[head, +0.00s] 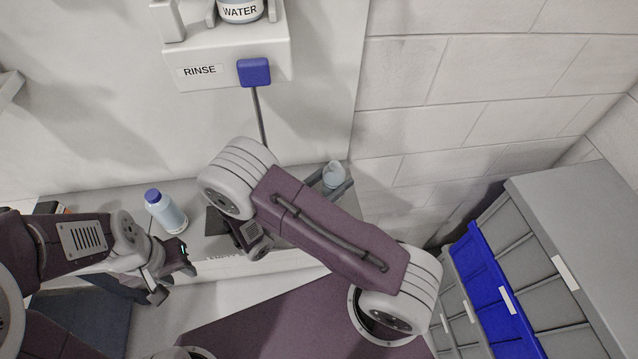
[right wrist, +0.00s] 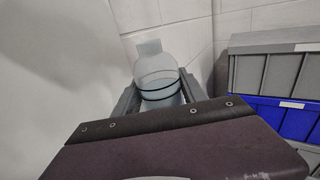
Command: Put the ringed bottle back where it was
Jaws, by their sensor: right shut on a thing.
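The ringed bottle (right wrist: 157,73), pale and translucent with a dark ring around its body, stands upright between the jaws of my right gripper (right wrist: 160,84) in the right wrist view. In the head view the bottle (head: 333,174) shows at the right end of the shelf, beside the block wall. My right arm hides part of the gripper there, and the bottle's base is hidden, so I cannot tell whether it touches the shelf. My left gripper (head: 170,274) is open and empty, in front of the shelf at the left.
A pale bottle with a blue cap (head: 166,213) stands on the shelf (head: 118,195), beyond my left gripper. Above is a "RINSE" box (head: 228,55) with a blue block, a hanging rod and a "WATER" bottle (head: 240,10). Grey and blue bins (head: 490,285) stand at the right.

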